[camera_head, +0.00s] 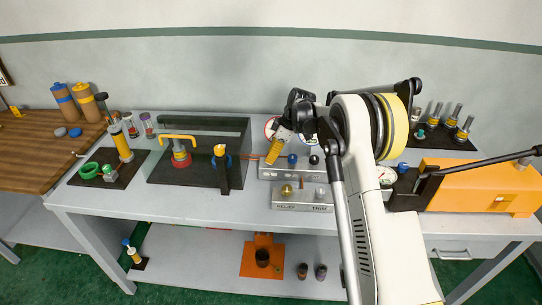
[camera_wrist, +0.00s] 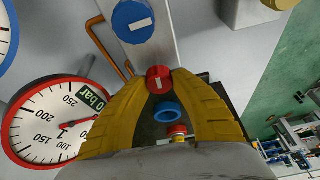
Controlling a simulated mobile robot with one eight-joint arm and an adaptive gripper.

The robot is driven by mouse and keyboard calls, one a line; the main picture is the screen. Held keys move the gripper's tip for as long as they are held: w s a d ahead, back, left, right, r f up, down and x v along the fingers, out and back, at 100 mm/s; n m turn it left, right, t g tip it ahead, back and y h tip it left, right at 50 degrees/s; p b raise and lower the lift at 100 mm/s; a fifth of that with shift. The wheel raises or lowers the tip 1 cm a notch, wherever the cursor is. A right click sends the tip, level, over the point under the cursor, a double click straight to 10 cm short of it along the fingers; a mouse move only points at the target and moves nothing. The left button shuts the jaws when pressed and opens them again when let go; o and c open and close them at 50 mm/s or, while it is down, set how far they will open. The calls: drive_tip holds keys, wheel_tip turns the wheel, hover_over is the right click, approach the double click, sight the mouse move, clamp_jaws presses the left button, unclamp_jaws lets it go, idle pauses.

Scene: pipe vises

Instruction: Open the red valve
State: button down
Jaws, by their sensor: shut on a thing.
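The red valve is a small round red knob (camera_wrist: 158,78) with a pale mark on its face, at the centre of the wrist view. My gripper (camera_wrist: 160,82) has its two yellow fingers closed around the knob, one on each side. In the head view my gripper (camera_head: 271,160) reaches down onto the left end of a grey valve block (camera_head: 290,173), and it hides the red knob there. A gauge with a red rim (camera_wrist: 50,120) lies to the left in the wrist view, with a green display partly covered by a finger.
A blue knob (camera_wrist: 132,20) sits beside the red one on the block; a black knob (camera_head: 314,160) is farther right. A second block (camera_head: 302,199) stands in front. A black upright post with a yellow top (camera_head: 222,172) is close on the left. An orange box (camera_head: 480,188) fills the right.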

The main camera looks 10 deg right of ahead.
drive_tip(key=c, duration=1)
unclamp_jaws()
drive_tip(key=shift+c, duration=0.2)
drive_tip(key=v, duration=1.2)
